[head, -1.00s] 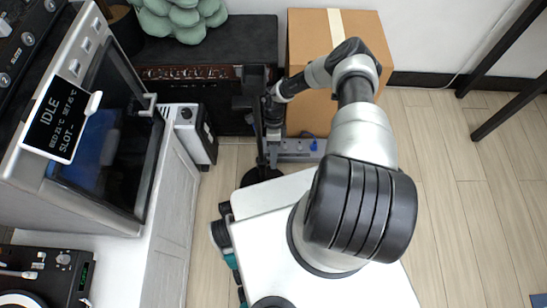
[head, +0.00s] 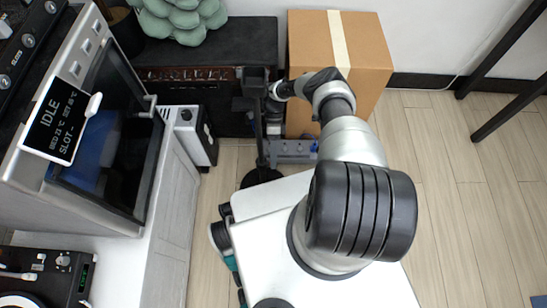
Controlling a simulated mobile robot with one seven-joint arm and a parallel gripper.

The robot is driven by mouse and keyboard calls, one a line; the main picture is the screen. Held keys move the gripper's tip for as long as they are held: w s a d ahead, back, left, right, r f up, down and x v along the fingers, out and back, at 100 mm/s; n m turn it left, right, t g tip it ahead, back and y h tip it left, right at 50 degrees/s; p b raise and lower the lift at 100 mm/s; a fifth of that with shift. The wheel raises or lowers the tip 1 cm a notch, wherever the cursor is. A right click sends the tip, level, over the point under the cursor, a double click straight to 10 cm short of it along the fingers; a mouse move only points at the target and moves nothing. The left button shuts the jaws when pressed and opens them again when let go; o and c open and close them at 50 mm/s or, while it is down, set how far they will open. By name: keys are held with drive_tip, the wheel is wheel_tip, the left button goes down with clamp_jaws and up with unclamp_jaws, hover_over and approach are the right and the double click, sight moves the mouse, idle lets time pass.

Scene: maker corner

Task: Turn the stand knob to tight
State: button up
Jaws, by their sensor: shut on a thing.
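The black stand (head: 261,152) is upright on the floor in front of the amplifier, with a thin pole, a dark head at its top and a round base. My arm reaches to it from the right. My gripper (head: 270,112) is at the upper part of the pole, shut on what appears to be the stand knob. The knob and the fingertips are too small and hidden to make out, so I cannot tell the knob's setting.
A cardboard box (head: 300,55) stands behind my arm. A black amplifier (head: 220,45) is behind the stand, with a grey device (head: 292,151) on the floor nearby. A printer-like machine (head: 100,130) and a white cabinet (head: 170,215) are at left.

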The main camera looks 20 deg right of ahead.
drive_tip(key=o, duration=1)
drive_tip(key=shift+o, duration=0.2)
wheel_tip(320, 180, up, 10)
drive_tip(key=p, duration=0.3)
drive_tip(key=shift+p, duration=0.4)
